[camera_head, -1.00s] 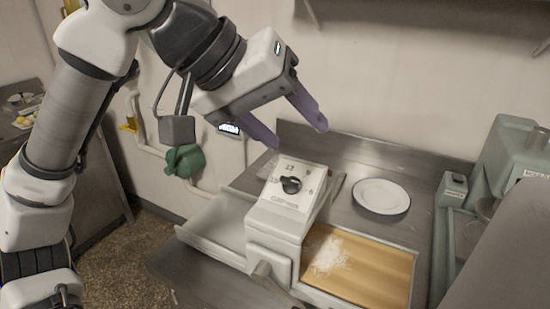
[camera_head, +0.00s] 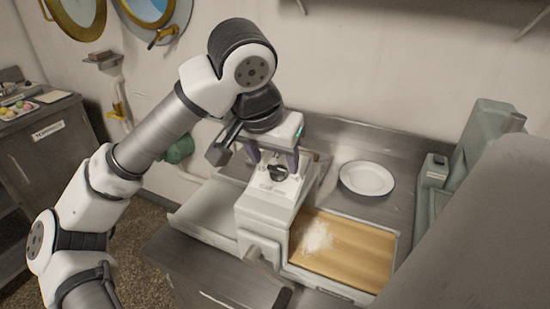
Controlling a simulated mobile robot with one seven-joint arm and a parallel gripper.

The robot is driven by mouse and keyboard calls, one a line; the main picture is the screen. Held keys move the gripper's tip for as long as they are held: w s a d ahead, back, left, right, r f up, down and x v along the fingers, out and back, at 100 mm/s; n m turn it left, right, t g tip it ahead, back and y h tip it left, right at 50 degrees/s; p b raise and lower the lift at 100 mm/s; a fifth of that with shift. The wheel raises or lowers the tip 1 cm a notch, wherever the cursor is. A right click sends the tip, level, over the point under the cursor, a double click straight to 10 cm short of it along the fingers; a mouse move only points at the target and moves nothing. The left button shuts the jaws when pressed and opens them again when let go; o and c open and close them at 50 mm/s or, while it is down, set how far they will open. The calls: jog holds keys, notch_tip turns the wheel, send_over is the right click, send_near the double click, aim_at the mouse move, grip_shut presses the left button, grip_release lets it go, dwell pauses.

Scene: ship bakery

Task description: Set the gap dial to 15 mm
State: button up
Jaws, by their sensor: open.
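The gap dial (camera_head: 277,173) is a black knob on the pale sloped top face of the dough sheeter (camera_head: 265,205). My gripper (camera_head: 273,168) points down over this face, its two purple fingers apart, one to each side of the knob. The fingers are open, and I cannot tell whether they touch the knob. The gripper's body hides the upper part of the dial face and most of its numbers, so the setting cannot be read.
A white plate (camera_head: 367,178) lies on the steel counter to the right. A wooden board (camera_head: 345,252) with flour (camera_head: 317,236) is at the sheeter's right, and a pale tray (camera_head: 207,212) at its left. A grey-green machine (camera_head: 488,140) stands at the far right.

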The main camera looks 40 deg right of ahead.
aim_at(278, 173)
jog(key=shift+x, duration=1.2)
jog(key=c, duration=1)
